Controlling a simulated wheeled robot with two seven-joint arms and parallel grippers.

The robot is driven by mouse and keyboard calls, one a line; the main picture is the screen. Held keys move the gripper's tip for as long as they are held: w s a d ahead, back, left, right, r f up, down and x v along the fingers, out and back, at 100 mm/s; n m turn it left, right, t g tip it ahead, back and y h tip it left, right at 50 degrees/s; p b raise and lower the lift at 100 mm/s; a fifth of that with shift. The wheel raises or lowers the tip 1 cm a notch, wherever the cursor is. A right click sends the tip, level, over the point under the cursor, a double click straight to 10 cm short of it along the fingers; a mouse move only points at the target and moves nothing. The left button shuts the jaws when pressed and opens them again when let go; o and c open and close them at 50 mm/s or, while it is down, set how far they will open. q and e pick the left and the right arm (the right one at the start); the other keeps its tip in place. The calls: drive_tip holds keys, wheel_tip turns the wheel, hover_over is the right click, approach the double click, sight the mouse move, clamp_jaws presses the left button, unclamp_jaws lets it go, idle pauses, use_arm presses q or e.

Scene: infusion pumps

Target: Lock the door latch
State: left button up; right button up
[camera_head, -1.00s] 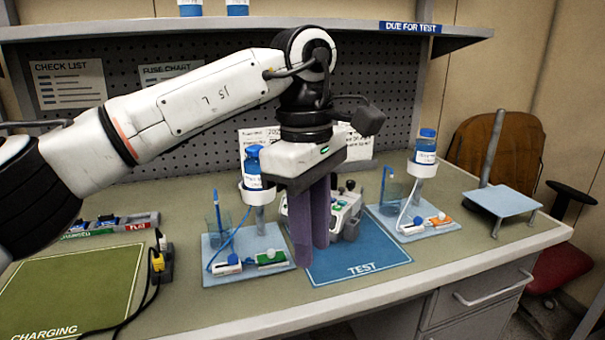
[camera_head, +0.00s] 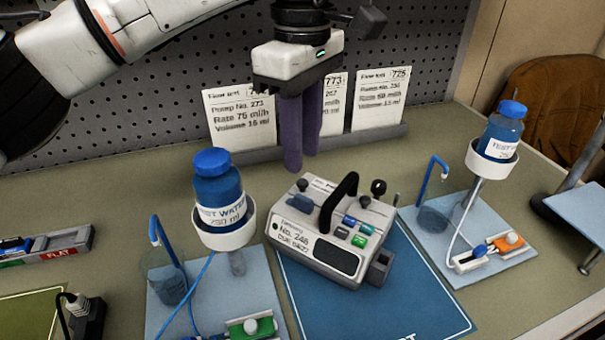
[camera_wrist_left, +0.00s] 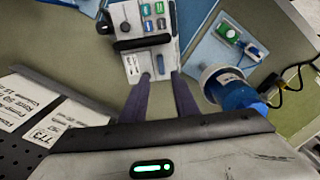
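The infusion pump (camera_head: 330,232), labelled No. 248, is a pale grey box with a black carry handle (camera_head: 338,203), coloured buttons and a dark screen. It sits at the back of the blue TEST mat (camera_head: 440,300). In the left wrist view, the fingertips (camera_wrist_left: 161,78) are beside the pump's back end (camera_wrist_left: 142,62). My right gripper is out of view.
A bottle of test water (camera_head: 220,200) on a stand is left of the pump; another bottle (camera_head: 499,130) stands to the right. Flow test cards (camera_head: 378,100) lean on the pegboard behind the gripper.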

sight(302, 198)
use_arm(q)
wheel_tip(302, 198, down, 9)
drive_tip(key=shift+s+r, duration=0.1)
drive_tip(key=shift+r, duration=0.1)
clamp_jaws()
